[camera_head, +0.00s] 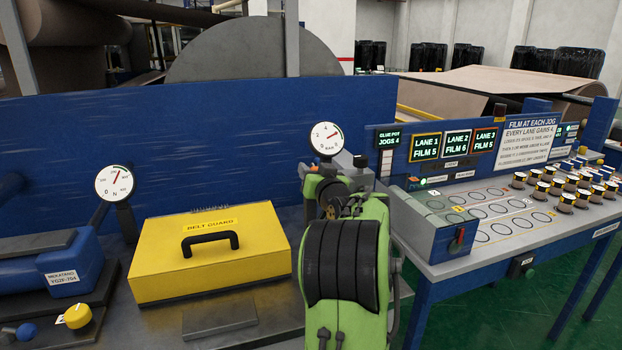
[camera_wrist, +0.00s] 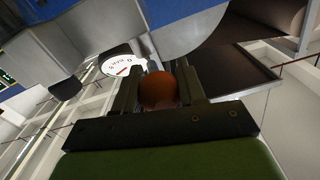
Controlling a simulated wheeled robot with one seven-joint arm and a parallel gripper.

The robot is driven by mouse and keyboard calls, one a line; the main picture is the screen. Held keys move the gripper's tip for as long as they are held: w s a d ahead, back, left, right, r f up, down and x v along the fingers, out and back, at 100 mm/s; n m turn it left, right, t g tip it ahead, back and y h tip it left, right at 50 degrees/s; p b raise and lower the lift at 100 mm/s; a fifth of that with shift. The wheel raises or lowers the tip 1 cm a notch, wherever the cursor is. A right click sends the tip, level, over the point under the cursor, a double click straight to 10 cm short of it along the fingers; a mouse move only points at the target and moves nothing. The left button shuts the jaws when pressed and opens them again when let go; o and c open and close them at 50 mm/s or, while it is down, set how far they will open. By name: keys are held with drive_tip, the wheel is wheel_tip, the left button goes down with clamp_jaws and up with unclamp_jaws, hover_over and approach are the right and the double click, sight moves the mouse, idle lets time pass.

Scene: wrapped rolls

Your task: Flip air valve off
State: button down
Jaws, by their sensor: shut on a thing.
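An orange-red round knob (camera_wrist: 158,92), which looks like the air valve's handle end, sits between the two dark fingers of my gripper (camera_wrist: 159,70) in the wrist view. The fingers are shut on it from both sides. The lever below the knob and the valve body are mostly hidden. A round white pressure gauge (camera_head: 325,138) stands just behind my arm in the head view, its needle pointing up and right. It also shows beyond the fingers in the wrist view (camera_wrist: 122,67). In the head view my green arm hides the knob and the fingertips.
A yellow belt guard (camera_head: 205,265) with a black handle lies left of my arm. A second gauge (camera_head: 115,183) and a blue motor (camera_head: 65,272) stand farther left. A blue panel (camera_head: 220,120) rises behind. A console table (camera_head: 465,262) with several small rolls is at right.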

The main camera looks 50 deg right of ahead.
drive_tip(key=shift+s+d+n+t+y+b, duration=0.2)
drive_tip(key=shift+d+n+t+y, duration=0.15)
drive_tip(key=shift+n+y, duration=0.3)
drive_tip(key=shift+s+d+n+t+y+b, duration=0.2)
drive_tip(key=shift+n+t+y, duration=0.25)
drive_tip(key=shift+y, duration=0.4)
drive_tip(key=c, duration=0.7)
unclamp_jaws()
drive_tip(key=shift+o, duration=0.2)
drive_tip(key=b+v, duration=0.2)
drive_tip(key=v, duration=1.3)
drive_tip(key=shift+s, duration=0.4)
